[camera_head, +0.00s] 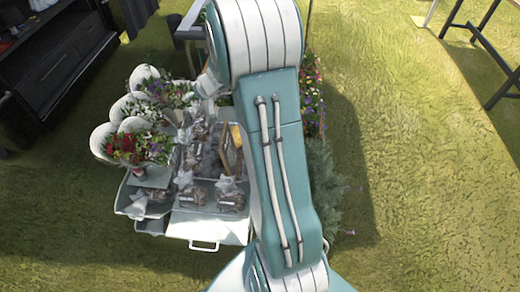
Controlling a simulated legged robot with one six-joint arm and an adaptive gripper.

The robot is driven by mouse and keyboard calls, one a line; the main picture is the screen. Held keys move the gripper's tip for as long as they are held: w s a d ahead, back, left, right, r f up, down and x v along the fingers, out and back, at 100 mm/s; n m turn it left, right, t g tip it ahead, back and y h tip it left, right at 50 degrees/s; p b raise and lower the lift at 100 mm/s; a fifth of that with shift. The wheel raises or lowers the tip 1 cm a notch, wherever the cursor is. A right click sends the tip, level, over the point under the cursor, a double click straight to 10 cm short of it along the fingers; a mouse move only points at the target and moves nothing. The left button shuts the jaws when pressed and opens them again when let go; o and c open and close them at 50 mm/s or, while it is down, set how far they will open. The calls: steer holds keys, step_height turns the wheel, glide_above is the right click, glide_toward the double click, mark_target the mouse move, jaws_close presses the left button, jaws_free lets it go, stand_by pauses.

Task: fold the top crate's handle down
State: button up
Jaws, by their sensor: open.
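A pale grey crate (208,225) stands left of my arm, with several wrapped items in it. A thin white loop handle (203,247) sticks out at its near edge. I cannot tell whether this is the top crate's handle or how far it is folded. My arm runs up the middle of the view and bends at the top. A pale part of my arm shows beside the bend, above the far end of the crates. My gripper's fingers cannot be made out; the arm hides the area around them.
White buckets with flowers (128,145) crowd the crates' left side. Green plants (322,185) and flowers stand right of my arm. A black shelf unit (65,55) is at the upper left, and a dark metal frame (482,40) at the upper right. Grass on the right is clear.

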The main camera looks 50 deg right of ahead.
steer(key=s+d+f+m+g+h, duration=0.1)
steer(key=s+d+f+m+h, duration=0.2)
steer(key=d+f, duration=1.3)
steer(key=s+d+f+m+g, duration=0.15)
steer(key=s+f, duration=0.25)
steer(key=f, duration=0.4)
steer(key=s+d+f+m+g, duration=0.1)
steer(key=s+d+f+m, duration=0.15)
steer(key=f, duration=0.65)
steer(key=shift+n+h, duration=0.4)
steer(key=shift+n, duration=0.1)
steer(key=shift+s+d+x, duration=0.1)
steer(key=shift+s+x, duration=0.05)
steer(key=shift+x, duration=1.55)
steer(key=shift+s+d+x, duration=0.1)
steer(key=shift+s+x, duration=0.05)
steer(key=shift+x, duration=1.55)
steer(key=shift+s+d+x, duration=0.1)
steer(key=shift+s+x, duration=0.05)
steer(key=shift+x, duration=1.6)
steer(key=shift+f, duration=0.1)
jaws_close()
